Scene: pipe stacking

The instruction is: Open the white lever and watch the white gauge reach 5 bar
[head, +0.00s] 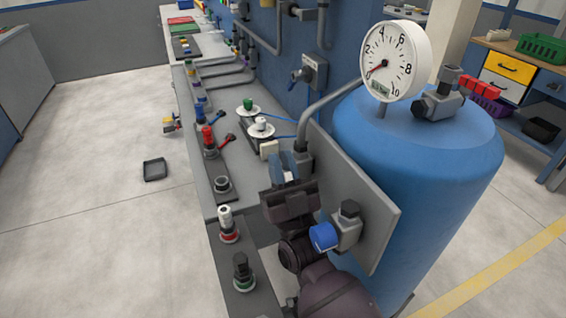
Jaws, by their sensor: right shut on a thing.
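The white gauge (395,58) stands on top of the blue tank, its dial facing me. Its red needle points to the low end, near 0. My right gripper (284,165) is shut at the bench's right edge, next to the foot of a bent grey pipe. The thing between its fingers is mostly hidden by the fingers. A small white block (268,149) shows just beyond the fingertips; I cannot tell whether it is the white lever or whether the gripper touches it. My left gripper is out of view.
The blue tank (420,170) and a grey plate (376,222) with a blue-handled valve (324,237) stand close right of my right gripper. Several coloured valves line the bench left of it. A dark tray (154,170) lies on the open floor.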

